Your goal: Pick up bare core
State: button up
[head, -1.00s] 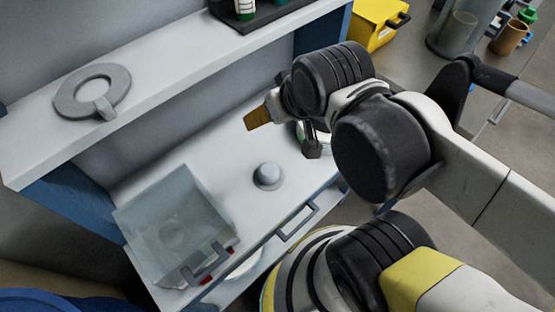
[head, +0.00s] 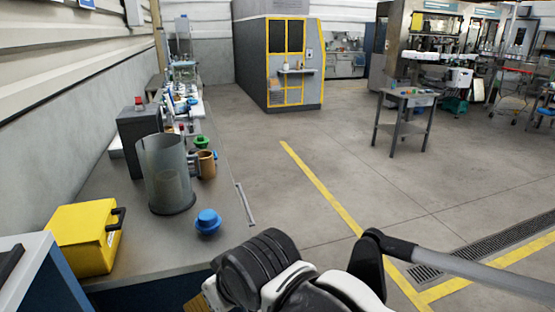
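I cannot make out a thing that is surely the bare core. A brown cylinder (head: 206,164) stands upright on the grey bench, beside a large clear grey cylinder (head: 167,175); it looks like a cup or a short tube. My arm crosses the bottom of the head view. A tan piece (head: 195,304) shows at my arm's end, cut off by the bottom edge. I cannot tell whether it is part of my gripper or something held. My gripper's fingers are not clearly seen.
The grey bench (head: 130,232) runs along the left wall. A yellow case (head: 85,240), a blue knobbed cap (head: 208,221) and a green piece (head: 201,142) are on it. The floor right of the bench is open. A small table (head: 405,100) and a yellow-framed cabinet (head: 283,60) stand farther back.

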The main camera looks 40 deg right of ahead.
aim_at(207, 169)
jog(key=z, duration=0.6)
jog(key=i+l, duration=0.15)
jog(key=l, duration=0.3)
jog(key=i+l+u, duration=0.1)
jog(key=l, duration=0.35)
jog(key=i+l, duration=0.15)
jog(key=l, duration=0.35)
jog(key=i+l+u, duration=0.35)
jog(key=i+l, duration=1.15)
jog(key=i, duration=0.15)
jog(key=i+j+u, duration=0.1)
jog(key=i+j, duration=0.25)
jog(key=i, duration=0.15)
